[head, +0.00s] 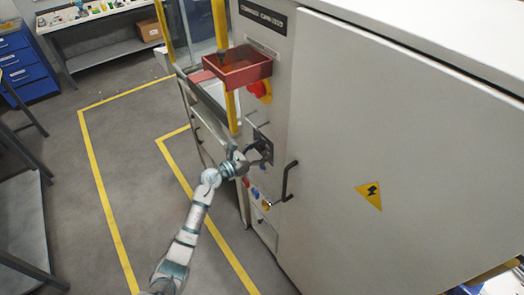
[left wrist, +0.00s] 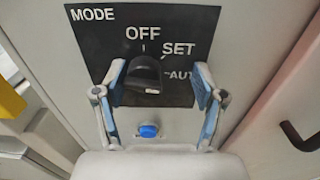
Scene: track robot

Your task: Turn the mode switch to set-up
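The mode switch is a black knob (left wrist: 146,75) on a dark panel (left wrist: 95,40) lettered MODE, OFF, SET and a partly hidden AUT. My left gripper (left wrist: 160,88) is open, with one finger on each side of the knob and gaps showing on both sides. In the head view my left gripper (head: 262,153) is in front of the dark switch panel on the machine's front, and the knob is too small to tell there. My right gripper is not in view.
A blue button (left wrist: 149,130) sits just below the switch. A black door handle (head: 288,181) is close to the right of my gripper. A red tray (head: 237,68) juts out above, by a red knob (head: 257,89).

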